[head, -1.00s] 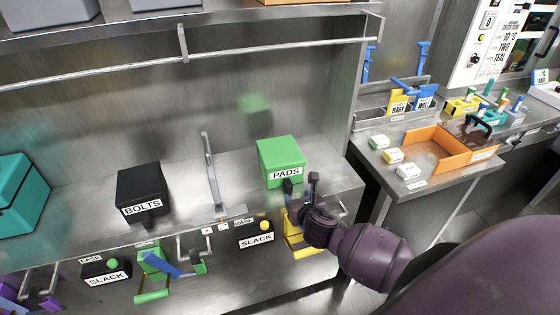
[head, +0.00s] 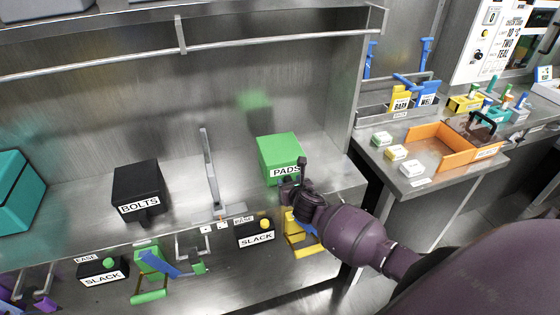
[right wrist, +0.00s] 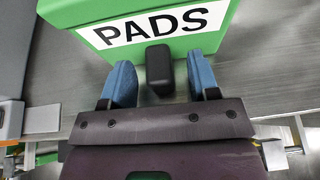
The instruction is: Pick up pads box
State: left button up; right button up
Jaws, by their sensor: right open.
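The green pads box (head: 281,152) stands on the metal shelf, a white PADS label on its front. It fills the top of the right wrist view (right wrist: 140,12). A black handle (right wrist: 159,70) sticks out below the label. My right gripper (head: 295,174) is at the box's front. In the right wrist view its blue fingers (right wrist: 160,78) are open, one on each side of the handle, with a gap on both sides. In the head view the gripper hides the handle and part of the label. My left gripper is out of view.
A black BOLTS box (head: 140,187) stands to the left, with an upright metal bracket (head: 210,170) between. A SLACK block (head: 256,233) and yellow clamp (head: 304,250) sit at the shelf's front edge. An orange tray (head: 436,143) is on the right-hand table.

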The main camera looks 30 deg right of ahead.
jog(key=shift+w, duration=0.25)
jog(key=shift+c, duration=0.3)
jog(key=c, duration=0.9)
grip_shut()
jog(key=shift+r, duration=0.1)
